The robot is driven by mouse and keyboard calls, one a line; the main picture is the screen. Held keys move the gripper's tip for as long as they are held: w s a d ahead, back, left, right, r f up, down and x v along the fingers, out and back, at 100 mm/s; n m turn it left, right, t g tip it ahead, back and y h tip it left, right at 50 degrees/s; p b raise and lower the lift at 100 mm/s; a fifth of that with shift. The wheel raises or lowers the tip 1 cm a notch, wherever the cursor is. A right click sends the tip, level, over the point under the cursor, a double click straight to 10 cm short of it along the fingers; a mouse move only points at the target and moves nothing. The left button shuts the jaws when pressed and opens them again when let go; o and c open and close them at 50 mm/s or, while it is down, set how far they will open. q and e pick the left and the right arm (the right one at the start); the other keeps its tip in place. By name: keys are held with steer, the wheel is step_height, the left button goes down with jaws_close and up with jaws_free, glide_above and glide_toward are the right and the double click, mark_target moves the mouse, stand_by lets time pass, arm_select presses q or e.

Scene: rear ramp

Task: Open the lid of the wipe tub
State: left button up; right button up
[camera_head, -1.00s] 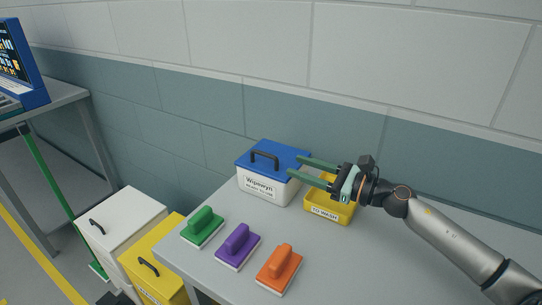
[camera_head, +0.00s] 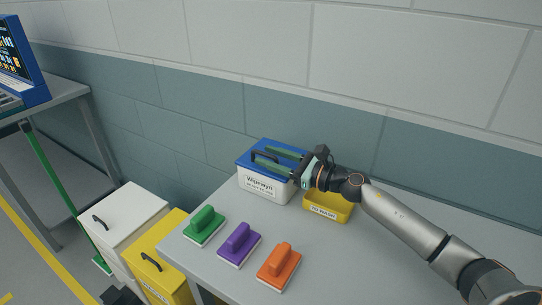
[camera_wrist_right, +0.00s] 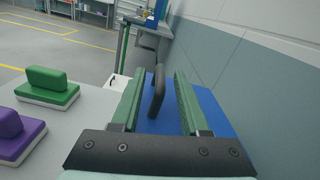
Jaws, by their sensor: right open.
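The wipe tub (camera_head: 262,186) is a white box with a "Wipewyn" label, standing on the grey table near the wall. Its blue lid (camera_head: 262,145) is down on the box and carries a dark arched handle (camera_wrist_right: 157,92). My right gripper (camera_head: 278,158) reaches over the lid from the right with its green fingers apart. In the right wrist view, the handle stands between the two open fingers (camera_wrist_right: 158,95), with a gap visible on the right side. I cannot tell whether either finger touches it. My left gripper is not in view.
A yellow "TO WASH" tray (camera_head: 328,208) sits right of the tub, below my right wrist. Green (camera_head: 204,226), purple (camera_head: 239,244) and orange (camera_head: 279,266) scrubbing pads lie along the table's front. White (camera_head: 125,222) and yellow (camera_head: 160,262) bins stand on the floor at left.

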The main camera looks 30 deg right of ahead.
jaws_close()
steer(key=shift+d, duration=0.1)
stand_by(1.2)
